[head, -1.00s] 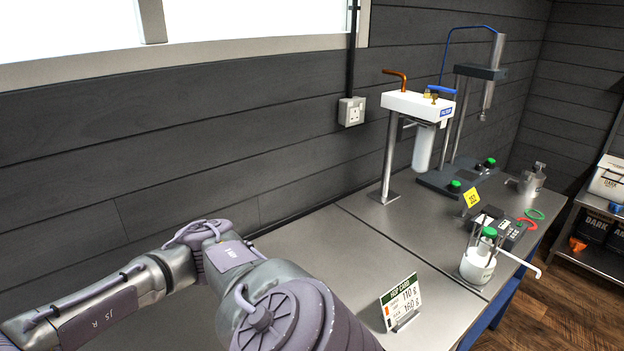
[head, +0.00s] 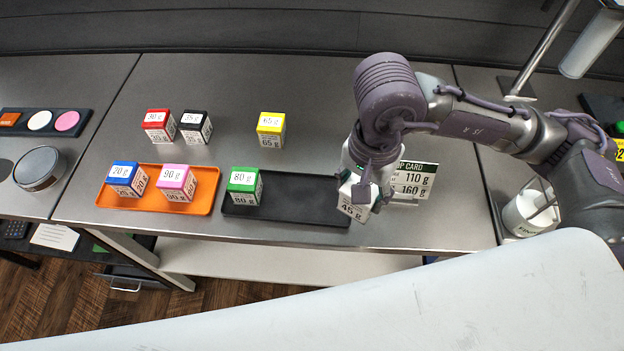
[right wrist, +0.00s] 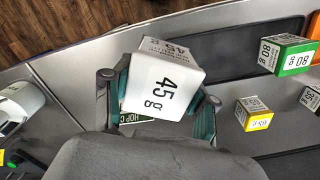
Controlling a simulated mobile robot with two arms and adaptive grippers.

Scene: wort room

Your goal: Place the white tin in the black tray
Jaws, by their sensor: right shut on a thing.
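The white tin (head: 352,207), marked 45 g, is held in my right gripper (head: 366,186) above the table, just right of the black tray. In the right wrist view the white tin (right wrist: 160,85) sits between the two fingers of my right gripper (right wrist: 160,100), which is shut on it. The black tray (head: 310,212) lies flat on the table and holds a green tin (head: 244,185), marked 80 g, at its left end. The right part of the tray is bare. My left gripper is not in view.
An orange tray (head: 204,194) with a blue tin (head: 127,178) and a pink tin (head: 176,182) is left of the black tray. Red (head: 159,126), black (head: 195,127) and yellow (head: 271,129) tins stand behind. A hop card (head: 414,180) stands beside my right gripper.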

